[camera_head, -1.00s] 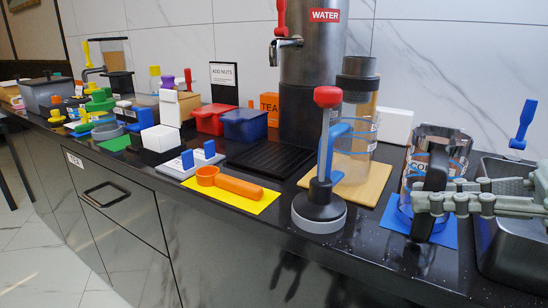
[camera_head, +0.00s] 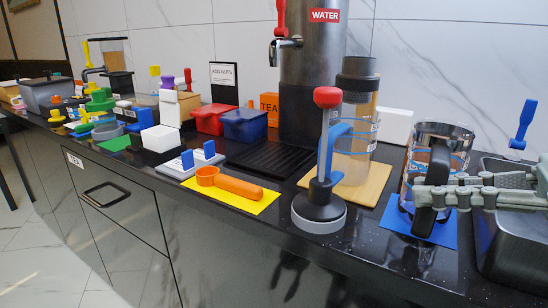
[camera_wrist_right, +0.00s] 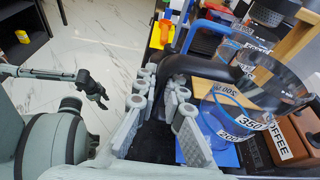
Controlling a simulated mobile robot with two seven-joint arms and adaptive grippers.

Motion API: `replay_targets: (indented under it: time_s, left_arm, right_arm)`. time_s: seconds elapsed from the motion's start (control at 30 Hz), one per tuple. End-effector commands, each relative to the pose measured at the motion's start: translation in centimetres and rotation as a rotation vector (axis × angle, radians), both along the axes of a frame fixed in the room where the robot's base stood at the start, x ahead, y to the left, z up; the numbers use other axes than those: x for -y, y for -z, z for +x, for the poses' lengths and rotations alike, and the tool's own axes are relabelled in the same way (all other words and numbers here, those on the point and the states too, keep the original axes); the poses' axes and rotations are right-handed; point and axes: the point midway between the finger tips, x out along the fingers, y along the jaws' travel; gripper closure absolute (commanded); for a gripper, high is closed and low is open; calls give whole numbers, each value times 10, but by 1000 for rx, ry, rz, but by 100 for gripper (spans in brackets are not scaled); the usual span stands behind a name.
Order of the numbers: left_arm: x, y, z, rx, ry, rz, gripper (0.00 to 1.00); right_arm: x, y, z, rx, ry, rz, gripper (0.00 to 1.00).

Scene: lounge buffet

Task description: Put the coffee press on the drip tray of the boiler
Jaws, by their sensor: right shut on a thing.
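A plunger-like tool with a red knob (camera_head: 327,97) stands between the press and the tray. Behind it is a clear container (camera_head: 352,160) on a wooden board (camera_head: 377,187). An orange scoop (camera_head: 238,187) lies in front of the tray. A metal basin (camera_head: 510,255) is at right.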

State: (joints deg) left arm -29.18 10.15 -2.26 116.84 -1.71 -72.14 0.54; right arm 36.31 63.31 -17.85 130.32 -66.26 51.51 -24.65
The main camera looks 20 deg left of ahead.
Motion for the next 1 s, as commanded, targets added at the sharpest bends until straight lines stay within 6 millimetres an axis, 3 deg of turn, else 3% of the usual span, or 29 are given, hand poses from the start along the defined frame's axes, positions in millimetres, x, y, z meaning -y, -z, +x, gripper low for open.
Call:
replay_targets:
  time_s: [0.23,1.0]
  left_arm:
    - [-1,7,-3,-9,0,-1,60]
    - [0,-20,0,-2,0,-2,60]
  right_arm:
    - [0,-4,0,3,0,1,100]
    - [0,-36,0,3,0,1,100]
